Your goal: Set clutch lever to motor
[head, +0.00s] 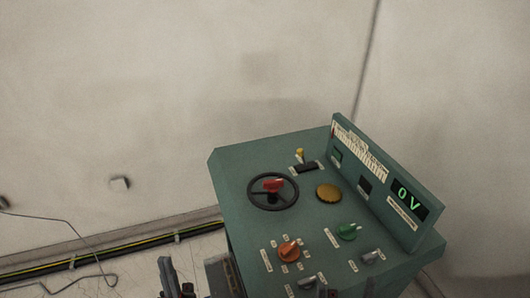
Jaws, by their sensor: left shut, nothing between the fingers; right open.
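The clutch lever (300,154), which appears to be the small yellow-tipped one, stands at the back of the green control desk (235,165). It rises from a black slotted base (306,167) and tilts towards the far side. Small white labels beside it are too small to read. My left gripper (178,282) is at the bottom edge, shut and empty, well short of the lever. Neither touches the lever.
A black handwheel (252,200) with a red centre and a brass disc (328,193) lie in front of the lever. Orange (289,251) and green (347,231) knobs are nearer. An upright panel reading 0 V (407,200) bounds the right. Cables (120,246) run along the wall base.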

